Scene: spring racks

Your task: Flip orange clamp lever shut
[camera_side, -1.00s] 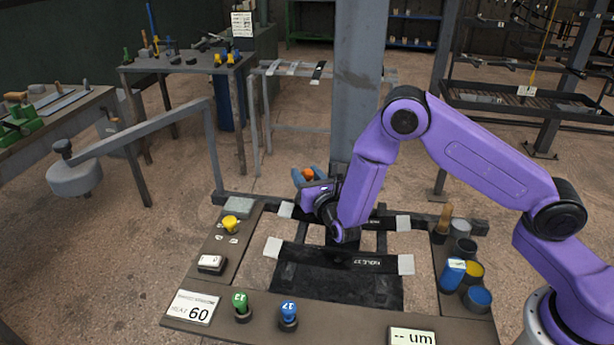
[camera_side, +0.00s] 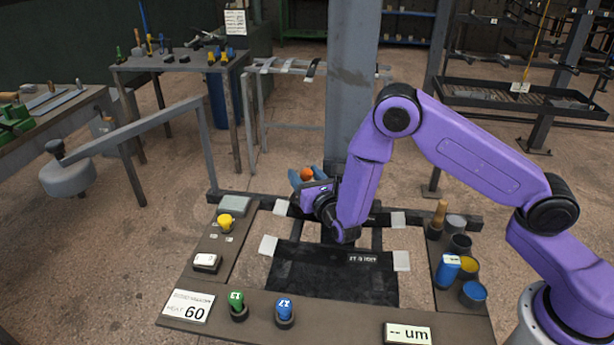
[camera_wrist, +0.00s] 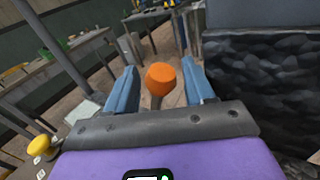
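The orange clamp lever end (camera_wrist: 161,78) is a faceted knob between my gripper's two blue fingers in the wrist view. In the side view the orange knob (camera_side: 307,174) shows as a small spot between the blue fingertips. My gripper (camera_wrist: 162,88) is open, with narrow gaps visible on both sides of the knob. In the side view my gripper (camera_side: 306,178) is low in front of the grey column, at the back of the dark rack frame. The clamp body and most of the lever are hidden by my gripper and wrist.
The grey column (camera_side: 352,90) stands close behind my gripper. A dark frame with a black plate (camera_side: 330,278) lies in front. Green (camera_side: 237,305) and blue (camera_side: 284,312) knobs stand on the front panel. Cups (camera_side: 473,294) stand at right. A yellow button (camera_side: 226,222) is at left.

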